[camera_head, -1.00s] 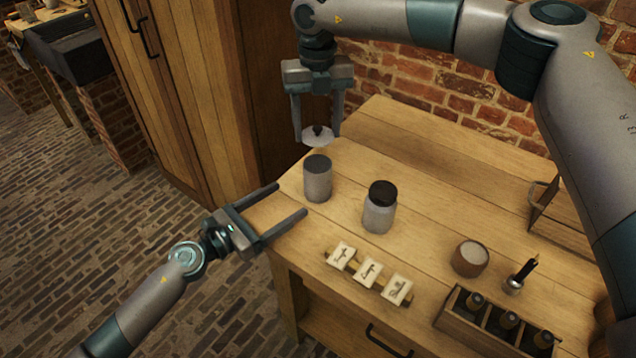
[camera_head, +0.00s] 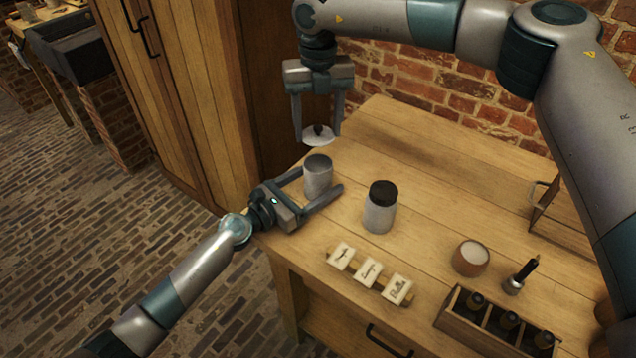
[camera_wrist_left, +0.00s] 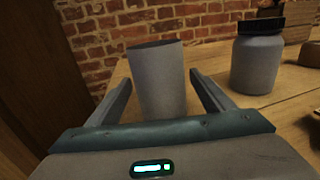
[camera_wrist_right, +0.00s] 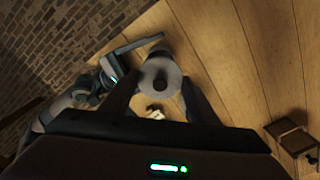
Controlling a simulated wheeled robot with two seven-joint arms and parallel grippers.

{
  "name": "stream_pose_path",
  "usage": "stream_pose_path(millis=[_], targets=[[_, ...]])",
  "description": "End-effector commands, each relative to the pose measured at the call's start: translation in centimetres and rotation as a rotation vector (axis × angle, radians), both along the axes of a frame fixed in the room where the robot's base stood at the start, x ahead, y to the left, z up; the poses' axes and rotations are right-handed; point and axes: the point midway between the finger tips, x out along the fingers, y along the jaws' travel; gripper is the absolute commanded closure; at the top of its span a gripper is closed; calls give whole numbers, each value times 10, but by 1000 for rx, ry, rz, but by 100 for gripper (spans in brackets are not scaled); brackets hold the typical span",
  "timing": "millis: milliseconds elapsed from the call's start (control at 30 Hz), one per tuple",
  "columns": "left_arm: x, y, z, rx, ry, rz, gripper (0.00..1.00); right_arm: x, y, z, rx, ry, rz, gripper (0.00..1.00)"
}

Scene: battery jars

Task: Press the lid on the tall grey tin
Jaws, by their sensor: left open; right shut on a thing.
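The tall grey tin (camera_head: 317,178) stands upright and uncovered near the left end of the table. It fills the middle of the left wrist view (camera_wrist_left: 159,82). My left gripper (camera_head: 322,180) is open, with one finger on each side of the tin; I cannot tell whether they touch it. My right gripper (camera_head: 318,138) is shut on the lid (camera_head: 317,141), a pale disc with a dark knob, and holds it above and slightly behind the tin. In the right wrist view the lid (camera_wrist_right: 158,79) hides most of the tin.
A grey jar with a black lid (camera_head: 380,208) stands to the right of the tin.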

Motion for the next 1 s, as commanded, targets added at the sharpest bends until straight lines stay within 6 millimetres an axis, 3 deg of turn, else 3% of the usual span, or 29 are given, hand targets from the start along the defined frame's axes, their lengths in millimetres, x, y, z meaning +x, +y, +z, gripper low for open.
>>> stream_pose_path(millis=[433,700,867,1000], targets=[[5,-7,0,0,0,-1,25,0,0,0,0,0,0,66],[5,-6,0,1,1,-1,87,0,0,0,0,0,0,66],[5,-6,0,1,1,-1,88,0,0,-4,0,1,0,66],[5,-6,0,0,0,-1,88,0,0,-18,0,2,0,66]])
